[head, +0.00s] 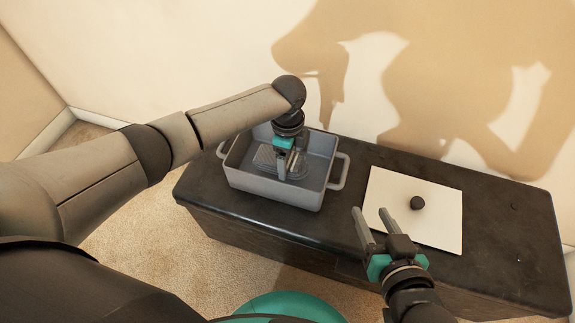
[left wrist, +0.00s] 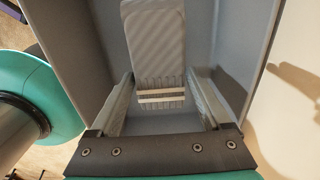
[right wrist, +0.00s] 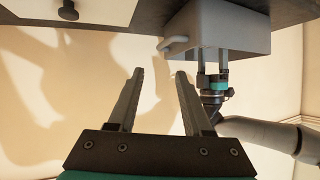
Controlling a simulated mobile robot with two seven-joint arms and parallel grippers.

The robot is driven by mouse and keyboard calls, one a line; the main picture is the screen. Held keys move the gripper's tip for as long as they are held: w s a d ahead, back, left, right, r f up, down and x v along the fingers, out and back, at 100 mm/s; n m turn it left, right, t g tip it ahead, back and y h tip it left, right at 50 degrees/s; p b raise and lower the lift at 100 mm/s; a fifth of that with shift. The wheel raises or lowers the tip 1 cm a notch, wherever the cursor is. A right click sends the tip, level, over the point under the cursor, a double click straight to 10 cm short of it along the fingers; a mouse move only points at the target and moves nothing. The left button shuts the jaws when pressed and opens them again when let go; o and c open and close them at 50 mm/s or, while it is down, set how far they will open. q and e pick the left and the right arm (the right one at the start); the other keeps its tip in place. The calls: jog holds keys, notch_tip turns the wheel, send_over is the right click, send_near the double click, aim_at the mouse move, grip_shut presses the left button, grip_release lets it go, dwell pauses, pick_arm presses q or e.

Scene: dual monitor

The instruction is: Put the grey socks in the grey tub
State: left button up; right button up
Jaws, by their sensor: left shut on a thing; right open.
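The grey tub (head: 262,189), with a handle at each end, stands on the dark bench. My left gripper (head: 288,172) reaches down inside it. In the left wrist view, the grey socks (left wrist: 155,45) are ribbed, with pale bands near the cuff. Their cuff end lies between the fingers of my left gripper (left wrist: 160,88), which is shut on them. The socks are inside the tub walls; whether they touch the floor of the tub is unclear. My right gripper (head: 372,232) is open and empty, near the bench's front edge. Its spread fingers show in the right wrist view (right wrist: 159,76).
The dark bench (head: 510,220) runs along the pale wall. A white panel (head: 440,228) with a dark round knob (head: 417,203) lies on it, right of the tub and close to my right gripper. The bench's right end is clear.

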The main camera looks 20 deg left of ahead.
pick_arm(q)
notch_tip(320, 180, down, 2)
jog(key=shift+f+b, duration=0.1)
jog(key=shift+b, duration=0.45)
jog(key=shift+f, duration=0.25)
pick_arm(e)
jog(key=shift+a+r+t+y, duration=0.4)
jog(key=shift+a+t, duration=0.2)
jog(key=shift+t, duration=0.15)
jog(key=shift+a+r+t+y, duration=0.3)
jog(key=shift+a+r+t, duration=0.1)
jog(key=shift+a+t, duration=0.3)
jog(key=shift+d, duration=0.1)
pick_arm(q)
jog(key=shift+f, duration=0.2)
jog(key=o, duration=1.2)
jog(key=shift+c, duration=0.2)
pick_arm(e)
jog(key=shift+r, duration=0.1)
pick_arm(q)
jog(key=shift+r, duration=0.1)
pick_arm(e)
jog(key=shift+s, duration=0.1)
